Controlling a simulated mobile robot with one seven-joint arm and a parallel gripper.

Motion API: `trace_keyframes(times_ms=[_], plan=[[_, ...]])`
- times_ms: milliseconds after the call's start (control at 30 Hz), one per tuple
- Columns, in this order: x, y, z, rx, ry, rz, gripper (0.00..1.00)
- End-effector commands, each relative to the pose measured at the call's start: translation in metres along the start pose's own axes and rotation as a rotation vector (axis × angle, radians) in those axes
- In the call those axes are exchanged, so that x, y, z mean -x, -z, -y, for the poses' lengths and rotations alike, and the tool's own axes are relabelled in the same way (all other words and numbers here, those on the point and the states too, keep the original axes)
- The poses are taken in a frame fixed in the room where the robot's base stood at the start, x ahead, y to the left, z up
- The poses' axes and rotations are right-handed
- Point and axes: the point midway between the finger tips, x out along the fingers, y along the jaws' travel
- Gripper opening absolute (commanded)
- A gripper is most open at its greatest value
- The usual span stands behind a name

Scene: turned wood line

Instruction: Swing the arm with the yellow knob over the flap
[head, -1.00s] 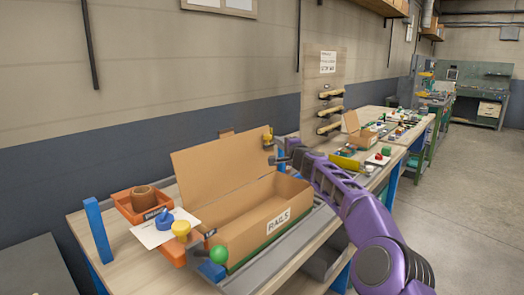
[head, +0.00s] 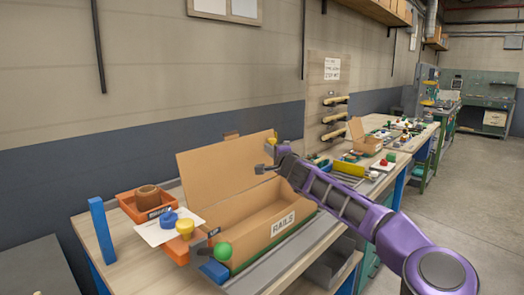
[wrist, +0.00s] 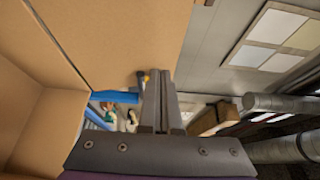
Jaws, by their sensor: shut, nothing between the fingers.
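In the wrist view the yellow knob (wrist: 146,76) and a dark piece appear just left of my fingertips, near a blue post (wrist: 112,97). My gripper (head: 264,168) is shut and empty, in front of the flap's right edge. I cannot tell whether it touches the knob or flap.
At the box's front left are a green ball (head: 222,251) and a larger yellow knob (head: 185,227). An orange tray (head: 130,208) holds a brown roll. A blue post (head: 102,230) stands at the bench's left end. More stations line the wall on the right.

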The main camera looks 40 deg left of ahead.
Motion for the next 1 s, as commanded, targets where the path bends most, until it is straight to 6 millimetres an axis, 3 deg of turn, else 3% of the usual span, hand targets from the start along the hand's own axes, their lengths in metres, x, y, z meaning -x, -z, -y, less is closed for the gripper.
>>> trace_keyframes(times_ms=[300, 867, 1000], plan=[[0.005, -0.026, 0.002, 0.0, 0.004, -0.001, 0.0], [0.005, -0.028, 0.002, 0.002, 0.004, -0.001, 0.0], [0.003, -0.05, 0.004, 0.065, 0.0, 0.027, 0.0]])
